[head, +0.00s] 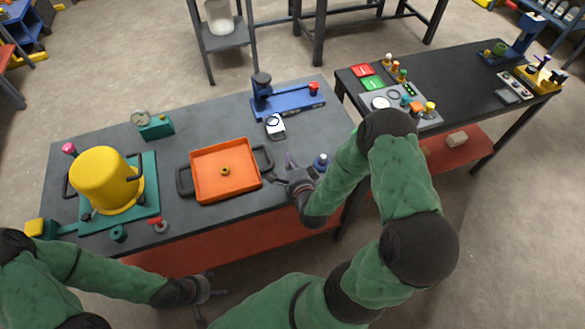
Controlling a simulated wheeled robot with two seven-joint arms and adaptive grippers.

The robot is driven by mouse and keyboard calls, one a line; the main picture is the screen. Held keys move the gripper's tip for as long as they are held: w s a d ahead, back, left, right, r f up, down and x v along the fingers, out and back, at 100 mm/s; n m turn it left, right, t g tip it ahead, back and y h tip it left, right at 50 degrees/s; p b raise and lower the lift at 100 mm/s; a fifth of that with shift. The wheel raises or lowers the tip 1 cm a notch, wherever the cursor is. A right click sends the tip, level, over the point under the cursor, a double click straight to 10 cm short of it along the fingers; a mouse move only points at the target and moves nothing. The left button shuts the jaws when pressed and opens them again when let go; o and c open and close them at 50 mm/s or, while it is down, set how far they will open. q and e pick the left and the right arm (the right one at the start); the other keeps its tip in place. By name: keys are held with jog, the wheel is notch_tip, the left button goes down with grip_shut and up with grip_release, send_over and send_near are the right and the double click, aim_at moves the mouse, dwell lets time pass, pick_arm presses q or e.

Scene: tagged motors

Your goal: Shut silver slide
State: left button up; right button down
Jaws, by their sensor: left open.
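A small silver-and-black piece (275,126) lies at the front of a blue fixture (287,101) on the grey table. A flat silver piece (515,87) also sits on the black table at the right; I cannot tell which is the silver slide or how far either is open. My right gripper (280,170) is over the table's right front edge, below the nearer silver piece and apart from it. Its fingers look spread and empty. My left gripper (219,283) is open and empty in front of the table, far from both pieces.
An orange tray (225,148) holding a small part lies left of my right gripper. A blue-topped knob (320,161) stands close to its right. A yellow pot (106,180) is at the table's left. A control panel (395,101) sits on the black table (455,70).

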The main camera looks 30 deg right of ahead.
jog(key=b, duration=0.2)
send_near(274, 125)
notch_tip(274, 125, down, 3)
jog(key=shift+s+d, duration=0.1)
jog(key=shift+s, duration=0.05)
jog(key=b+x, duration=0.1)
jog(key=x, duration=0.2)
jog(key=r+b+x, duration=0.1)
jog(key=b+x, duration=0.1)
jog(key=x, duration=0.1)
jog(key=r+b+x, duration=0.1)
jog(key=x, duration=0.2)
jog(key=shift+w, duration=0.5)
jog(key=shift+w+d+b, duration=0.1)
jog(key=shift+w+b, duration=0.1)
jog(key=shift+b, duration=0.15)
jog(key=shift+r, duration=0.3)
